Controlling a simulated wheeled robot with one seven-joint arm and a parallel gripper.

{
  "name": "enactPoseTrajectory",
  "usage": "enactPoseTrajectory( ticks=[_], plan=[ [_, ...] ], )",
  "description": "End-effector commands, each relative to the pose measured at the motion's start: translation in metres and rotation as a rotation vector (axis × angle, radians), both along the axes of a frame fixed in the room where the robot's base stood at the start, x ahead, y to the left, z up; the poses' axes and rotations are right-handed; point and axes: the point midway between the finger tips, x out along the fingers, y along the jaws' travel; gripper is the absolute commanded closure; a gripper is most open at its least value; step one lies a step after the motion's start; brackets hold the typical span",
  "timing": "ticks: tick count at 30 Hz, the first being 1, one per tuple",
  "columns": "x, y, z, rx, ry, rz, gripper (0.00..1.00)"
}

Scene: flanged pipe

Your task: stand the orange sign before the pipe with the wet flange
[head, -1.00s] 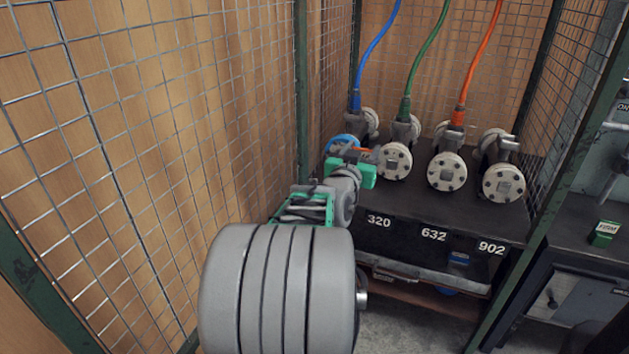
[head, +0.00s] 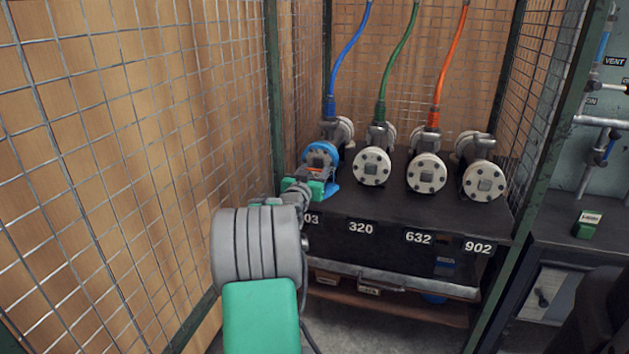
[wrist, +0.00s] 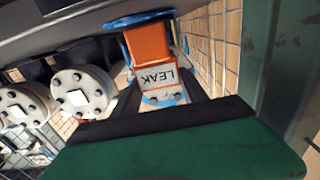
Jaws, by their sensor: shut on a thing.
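The orange sign (wrist: 150,42) has a white label reading LEAK, upside down in the wrist view. My gripper (wrist: 160,95) is shut on it, with dark fingers on either side of the label. In the head view my gripper (head: 308,189) is low at the front left of the bench, before the leftmost pipe with the blue flange (head: 320,156). A blue foot (head: 332,191) shows beside the gripper, at the bench top; I cannot tell if it touches. I cannot make out wetness on any flange.
Pipes with pale flanges stand to the right, above labels 320 (head: 361,228), 632 (head: 418,238) and 902 (head: 478,247). The leftmost label is partly covered by my arm. Wire mesh (head: 130,150) closes the left side. A green box (head: 587,225) sits on the right-hand bench.

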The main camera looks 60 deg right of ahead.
Motion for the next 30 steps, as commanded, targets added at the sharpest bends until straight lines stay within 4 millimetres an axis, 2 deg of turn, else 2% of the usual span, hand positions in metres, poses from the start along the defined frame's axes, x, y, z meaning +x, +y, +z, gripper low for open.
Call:
enactPoseTrajectory(
  ticks=[1, 11, 12, 20, 30],
  plan=[
    [0.0002, -0.0002, -0.0110, -0.002, -0.001, 0.000, 0.94],
    [-0.0003, 0.0001, -0.0120, -0.002, -0.001, 0.000, 0.94],
    [-0.0004, 0.0001, -0.0125, -0.001, -0.001, 0.000, 0.49],
    [-0.0004, 0.0001, -0.0112, -0.001, -0.001, 0.000, 0.28],
    [-0.0006, 0.0036, -0.0085, -0.001, -0.001, 0.000, 0.28]
  ],
)
